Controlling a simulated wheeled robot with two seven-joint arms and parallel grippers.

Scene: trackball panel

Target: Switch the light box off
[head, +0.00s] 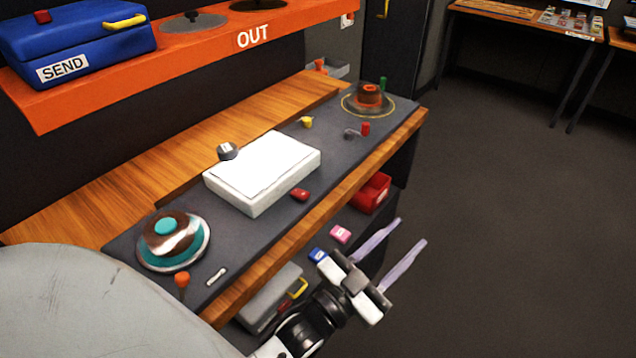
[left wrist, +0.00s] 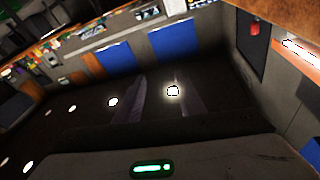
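The light box (head: 262,172) is a flat white box with a bright white top. It lies on the dark mat in the middle of the wooden bench in the head view. A small red piece (head: 300,194) sits at its front right side; I cannot tell whether it is a switch. My left gripper (head: 411,232) is open and empty, its two pale fingers apart. It is in front of the bench, to the right of the box and well away from it. Its fingers also show dark in the left wrist view (left wrist: 158,98). My right gripper is not in view.
A teal and brown round item (head: 172,241) stands at the mat's near end, an orange-brown one (head: 369,97) at its far end. Small knobs lie around the box. An orange shelf (head: 190,58) with a blue case (head: 78,38) overhangs behind. Floor at right is free.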

